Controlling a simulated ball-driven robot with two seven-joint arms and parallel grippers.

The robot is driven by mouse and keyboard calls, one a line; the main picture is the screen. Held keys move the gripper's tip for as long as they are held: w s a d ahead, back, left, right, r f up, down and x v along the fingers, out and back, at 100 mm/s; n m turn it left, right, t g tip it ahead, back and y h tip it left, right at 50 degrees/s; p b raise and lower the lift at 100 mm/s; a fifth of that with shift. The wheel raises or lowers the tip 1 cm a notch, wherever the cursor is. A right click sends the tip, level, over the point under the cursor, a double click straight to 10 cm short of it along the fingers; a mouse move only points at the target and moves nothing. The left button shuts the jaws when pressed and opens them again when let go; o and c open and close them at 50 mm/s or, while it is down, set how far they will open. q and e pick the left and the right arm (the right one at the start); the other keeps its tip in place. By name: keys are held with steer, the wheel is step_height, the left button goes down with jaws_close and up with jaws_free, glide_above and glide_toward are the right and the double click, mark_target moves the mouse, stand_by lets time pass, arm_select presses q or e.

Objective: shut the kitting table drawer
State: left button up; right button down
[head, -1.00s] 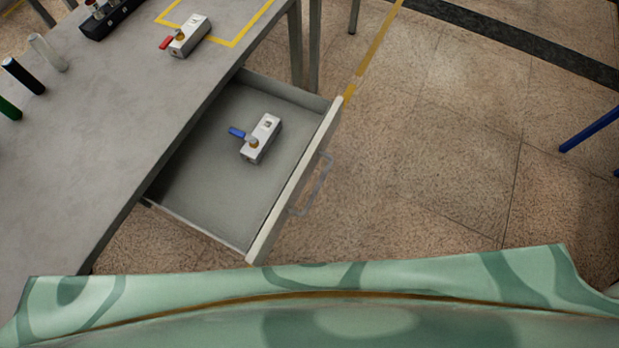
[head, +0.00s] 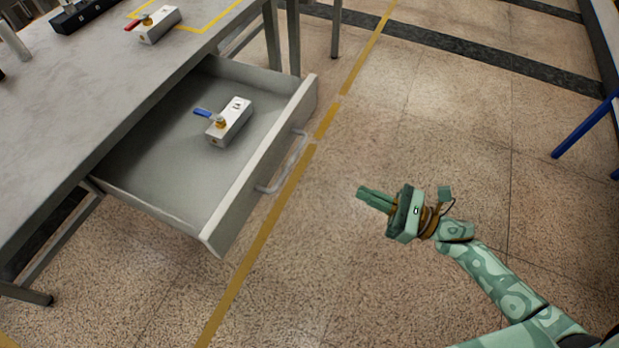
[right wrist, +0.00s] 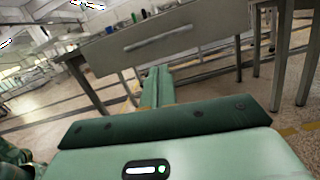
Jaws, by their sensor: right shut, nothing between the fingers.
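The kitting table drawer (head: 262,172) is pulled well out from under the grey kitting table (head: 90,105). Its front carries a bar handle (head: 284,166). A white block with a blue lever (head: 230,122) lies inside the drawer. My right gripper (head: 362,192) is shut and empty, to the right of the drawer front and apart from it, its fingers pointing towards the drawer. In the right wrist view the shut fingers (right wrist: 156,85) point at the drawer front (right wrist: 150,42) and its handle (right wrist: 160,43). My left gripper is not in view.
On the tabletop stand a white block with a red lever (head: 155,25), a black holder (head: 80,14) and a pale cylinder (head: 14,40). Floor between my right gripper and the drawer is clear. A blue bar (head: 583,128) is at the far right.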

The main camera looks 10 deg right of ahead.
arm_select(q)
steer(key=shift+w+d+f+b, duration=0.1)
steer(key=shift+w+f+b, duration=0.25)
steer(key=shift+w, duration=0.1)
arm_select(e)
steer(key=w+a+r+n, duration=0.1)
steer(key=w+a+r, duration=0.1)
steer(key=w+a, duration=0.6)
steer(key=shift+a+r, duration=0.25)
steer(key=shift+a, duration=1.35)
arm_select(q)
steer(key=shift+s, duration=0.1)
arm_select(e)
steer(key=shift+w, duration=0.1)
